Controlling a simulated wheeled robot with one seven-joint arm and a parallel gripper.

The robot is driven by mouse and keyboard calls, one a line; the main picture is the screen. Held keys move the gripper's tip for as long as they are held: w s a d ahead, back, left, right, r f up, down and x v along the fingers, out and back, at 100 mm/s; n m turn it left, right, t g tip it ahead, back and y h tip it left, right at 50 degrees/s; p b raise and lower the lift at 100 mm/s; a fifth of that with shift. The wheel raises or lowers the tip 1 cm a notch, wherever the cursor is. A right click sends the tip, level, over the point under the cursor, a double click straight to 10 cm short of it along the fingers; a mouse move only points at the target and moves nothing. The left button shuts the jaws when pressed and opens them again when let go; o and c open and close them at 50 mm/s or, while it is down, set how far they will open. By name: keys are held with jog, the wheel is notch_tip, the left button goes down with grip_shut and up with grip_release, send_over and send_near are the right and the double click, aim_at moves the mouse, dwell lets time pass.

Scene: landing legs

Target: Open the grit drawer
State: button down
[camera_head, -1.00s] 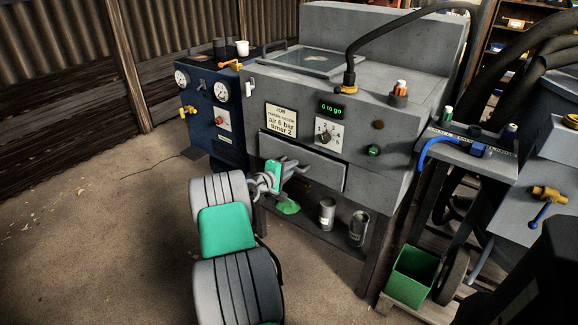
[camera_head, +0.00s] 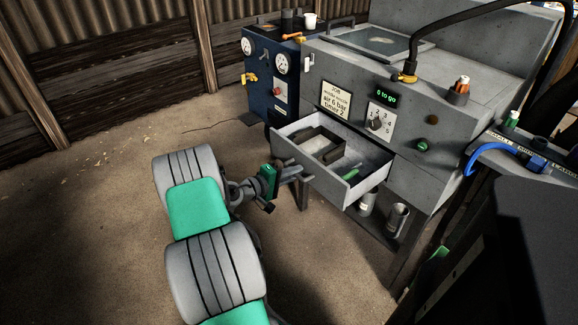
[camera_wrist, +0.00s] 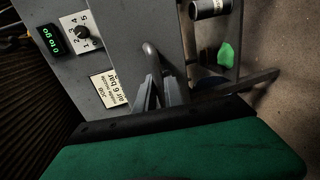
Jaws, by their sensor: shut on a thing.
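The grit drawer (camera_head: 339,186) is a grey metal drawer in the front of the grey cabinet (camera_head: 430,115). In the head view it stands pulled out, with its inside visible. A brown-edged tray (camera_head: 318,143) of pale stuff and a small green item (camera_head: 351,172) lie in it. My gripper (camera_head: 298,172) is at the left part of the drawer front, shut on the drawer's handle, which my fingers mostly hide. In the wrist view my gripper's fingers (camera_wrist: 160,88) are close together at the handle.
A blue unit with gauges (camera_head: 272,85) stands left of the cabinet. Metal cans (camera_head: 397,217) stand on the shelf below the drawer. A side shelf with a blue hose (camera_head: 490,150) is at the right. The floor at the left is clear.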

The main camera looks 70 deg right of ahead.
jog(key=shift+w+a, duration=0.2)
jog(key=shift+a, duration=0.25)
jog(key=c, duration=1.5)
grip_release()
jog(key=shift+w, duration=0.1)
jog(key=shift+o, duration=0.2)
jog(key=p+v, duration=0.1)
jog(key=v, duration=0.6)
jog(key=shift+w+a, duration=0.2)
jog(key=shift+a, duration=0.1)
